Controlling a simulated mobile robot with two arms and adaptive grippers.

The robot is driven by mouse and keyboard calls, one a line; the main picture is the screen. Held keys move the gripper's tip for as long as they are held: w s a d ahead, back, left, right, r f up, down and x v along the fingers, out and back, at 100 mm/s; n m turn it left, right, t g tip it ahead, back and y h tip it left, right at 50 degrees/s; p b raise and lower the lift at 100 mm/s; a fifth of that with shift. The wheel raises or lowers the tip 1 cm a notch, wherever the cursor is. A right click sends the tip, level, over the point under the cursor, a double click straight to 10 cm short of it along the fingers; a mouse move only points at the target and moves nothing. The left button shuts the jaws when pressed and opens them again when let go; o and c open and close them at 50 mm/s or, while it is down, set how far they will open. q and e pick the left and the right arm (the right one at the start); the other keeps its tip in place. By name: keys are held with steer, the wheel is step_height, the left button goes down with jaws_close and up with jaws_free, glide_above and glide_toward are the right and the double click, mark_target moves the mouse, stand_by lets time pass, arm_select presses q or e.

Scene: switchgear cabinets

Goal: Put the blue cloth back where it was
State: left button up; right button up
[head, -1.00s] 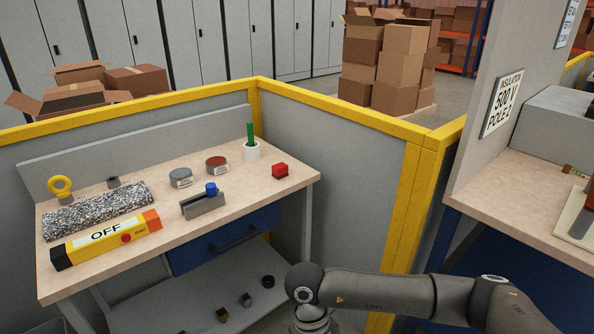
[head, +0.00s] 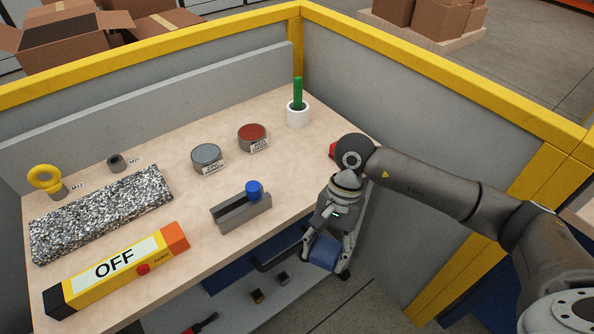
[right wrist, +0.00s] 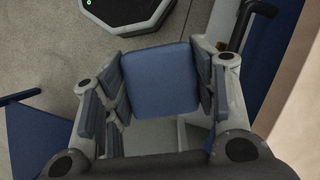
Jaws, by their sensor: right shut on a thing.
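The blue cloth (head: 324,252) is a small folded pad. My right gripper (head: 328,256) is shut on it and holds it in front of the workbench's front edge, near the bench's right end. In the right wrist view the cloth (right wrist: 160,78) sits squarely between the two fingers of my right gripper (right wrist: 160,85), with floor below. The workbench top (head: 165,215) has a pale wood surface. My left gripper is not in view.
On the bench are a yellow OFF tester (head: 118,268), a speckled mat (head: 100,212), a grey block with a blue knob (head: 240,212), two round tins (head: 206,158) and a white pot (head: 297,115). A blue drawer with a dark handle (head: 275,258) is below. A yellow-railed partition (head: 390,85) stands behind.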

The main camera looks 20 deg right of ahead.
steer(key=w+a+r+m+t+p, duration=0.1)
steer(key=w+r+m+t+p, duration=0.15)
steer(key=r+m, duration=0.6)
steer(key=w+a+r+m+t+p, duration=0.15)
steer(key=w+r+m+t, duration=0.25)
steer(key=r+m, duration=0.5)
steer(key=m+p, duration=0.1)
steer(key=p, duration=0.3)
glide_toward(294, 178)
steer(key=shift+w+a+f, duration=0.2)
steer(key=shift+a+f, duration=0.15)
steer(key=shift+a, duration=0.15)
steer(key=shift+w+a+f, duration=0.2)
steer(key=shift+a+f, duration=0.15)
steer(key=shift+a, duration=0.1)
steer(key=shift+w+f, duration=0.3)
steer(key=shift+f, duration=0.1)
steer(key=shift+w+d+f+p, duration=0.1)
steer(key=shift+f+p, duration=0.2)
step_height(294, 178, down, 2)
steer(key=shift+f+p, duration=0.15)
steer(key=shift+p, duration=0.5)
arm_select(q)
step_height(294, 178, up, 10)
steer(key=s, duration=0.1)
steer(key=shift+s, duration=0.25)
arm_select(e)
steer(key=shift+f, duration=0.25)
